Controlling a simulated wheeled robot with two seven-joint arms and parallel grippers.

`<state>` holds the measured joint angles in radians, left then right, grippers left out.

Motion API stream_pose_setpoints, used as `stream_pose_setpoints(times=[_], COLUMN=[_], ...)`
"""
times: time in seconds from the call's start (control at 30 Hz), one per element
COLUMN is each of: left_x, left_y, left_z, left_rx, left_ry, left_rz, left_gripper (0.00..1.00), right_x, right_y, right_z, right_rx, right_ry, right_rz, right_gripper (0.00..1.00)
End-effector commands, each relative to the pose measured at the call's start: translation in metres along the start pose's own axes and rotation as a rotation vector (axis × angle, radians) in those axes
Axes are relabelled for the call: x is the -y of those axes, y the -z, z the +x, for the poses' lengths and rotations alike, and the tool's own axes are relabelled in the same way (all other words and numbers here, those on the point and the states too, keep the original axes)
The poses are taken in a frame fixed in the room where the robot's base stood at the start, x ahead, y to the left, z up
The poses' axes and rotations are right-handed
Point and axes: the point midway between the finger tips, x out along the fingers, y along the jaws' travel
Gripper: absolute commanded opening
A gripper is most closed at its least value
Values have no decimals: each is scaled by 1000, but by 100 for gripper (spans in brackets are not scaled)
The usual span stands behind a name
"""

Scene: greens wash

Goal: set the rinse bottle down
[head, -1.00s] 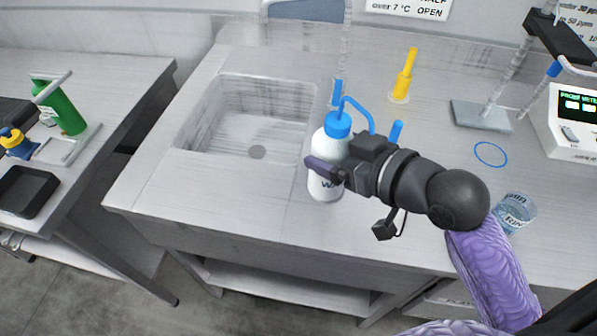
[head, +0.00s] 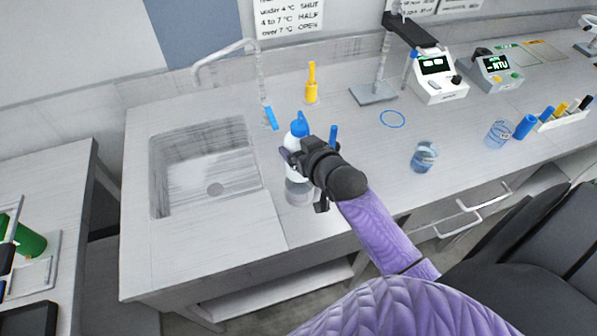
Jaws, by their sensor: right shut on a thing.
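The rinse bottle (head: 298,188) is pale with a blue cap and spout, and it is upright or nearly so. It is over the counter (head: 230,240), just right of the sink. My right gripper (head: 294,159) is shut on its upper body and hides part of it. I cannot tell whether its base touches the counter. A blue ring (head: 392,118) is marked on the counter, behind and to the right of the bottle, with nothing standing in it. My left gripper is not in view.
The sink (head: 205,170) with its tap (head: 262,85) lies left of the bottle. A yellow bottle (head: 311,88) stands behind. A stand (head: 374,94) and white meter (head: 439,80) are near the ring. A beaker (head: 425,157) stands in front of it.

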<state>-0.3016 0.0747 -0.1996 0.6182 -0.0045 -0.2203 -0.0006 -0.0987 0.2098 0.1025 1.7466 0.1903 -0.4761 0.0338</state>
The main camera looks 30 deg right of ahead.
Motion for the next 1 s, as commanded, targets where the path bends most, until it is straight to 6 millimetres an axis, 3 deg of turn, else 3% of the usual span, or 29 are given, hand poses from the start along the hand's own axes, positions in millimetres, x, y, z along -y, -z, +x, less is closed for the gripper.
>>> stream_pose_setpoints(times=[0.03,0.3,0.73,0.77,0.8,0.83,1.0], left_x=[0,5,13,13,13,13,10], left_y=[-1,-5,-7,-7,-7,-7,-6], left_z=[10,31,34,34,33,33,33], left_rx=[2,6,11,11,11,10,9], left_ry=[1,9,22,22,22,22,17], left_rz=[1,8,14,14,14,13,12], left_gripper=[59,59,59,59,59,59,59], right_x=[0,0,0,0,0,0,0], right_y=[-19,-70,-80,-79,-79,-79,-79], right_z=[7,28,33,32,32,32,32], right_rx=[5,4,0,0,0,0,1], right_ry=[-1,1,1,1,1,1,1], right_rz=[1,0,-1,-1,-1,-1,0], right_gripper=[7,7,7,90,98,100,100])
